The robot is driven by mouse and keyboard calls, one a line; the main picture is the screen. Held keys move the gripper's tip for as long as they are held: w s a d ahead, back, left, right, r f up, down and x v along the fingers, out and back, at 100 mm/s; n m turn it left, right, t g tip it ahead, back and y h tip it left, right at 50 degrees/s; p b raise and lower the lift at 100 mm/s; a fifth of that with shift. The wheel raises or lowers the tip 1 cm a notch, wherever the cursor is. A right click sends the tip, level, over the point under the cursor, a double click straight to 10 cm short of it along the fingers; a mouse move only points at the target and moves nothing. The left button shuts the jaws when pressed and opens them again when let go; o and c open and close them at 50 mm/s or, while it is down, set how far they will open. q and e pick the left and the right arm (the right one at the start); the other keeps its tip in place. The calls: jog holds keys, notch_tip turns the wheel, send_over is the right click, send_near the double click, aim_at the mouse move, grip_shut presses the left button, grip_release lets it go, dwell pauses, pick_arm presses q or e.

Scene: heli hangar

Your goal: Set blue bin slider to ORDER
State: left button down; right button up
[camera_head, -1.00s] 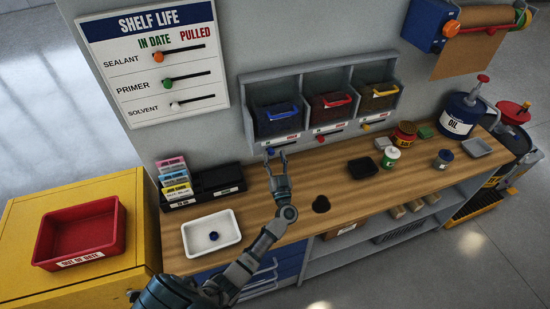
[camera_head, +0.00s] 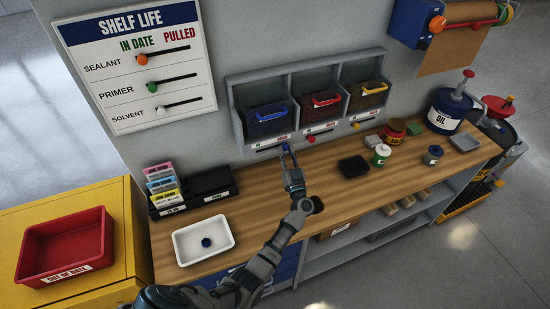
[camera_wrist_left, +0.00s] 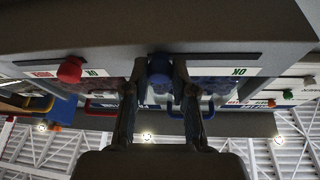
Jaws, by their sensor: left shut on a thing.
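The blue bin (camera_head: 268,118) hangs leftmost in the grey wall rack, with a label and slot beneath it. Its blue slider knob (camera_wrist_left: 160,68) sits near the left end of the slot in the left wrist view, away from the OK mark (camera_wrist_left: 240,71). In the head view the blue knob (camera_head: 285,147) is at the slot's right end. My left gripper (camera_head: 288,153) is shut on this knob from the front. In the left wrist view, the left gripper's fingers (camera_wrist_left: 160,92) flank the knob. They hide part of the label. My right gripper is out of view.
The red slider knob (camera_head: 311,138) and yellow slider knob (camera_head: 356,125) sit close by on the right. The worktop's middle is mostly clear.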

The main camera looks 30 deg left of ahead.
pick_arm(q)
jog(key=shift+d, duration=0.1)
jog(key=c, duration=0.9)
grip_release()
jog(key=shift+w+d, duration=0.1)
jog(key=shift+c, duration=0.2)
jog(key=shift+w+d, duration=0.1)
jog(key=shift+d, duration=0.1)
jog(key=v, duration=1.2)
jog(key=shift+d, duration=0.2)
jog(key=shift+a+f, duration=0.1)
jog(key=shift+a, duration=0.15)
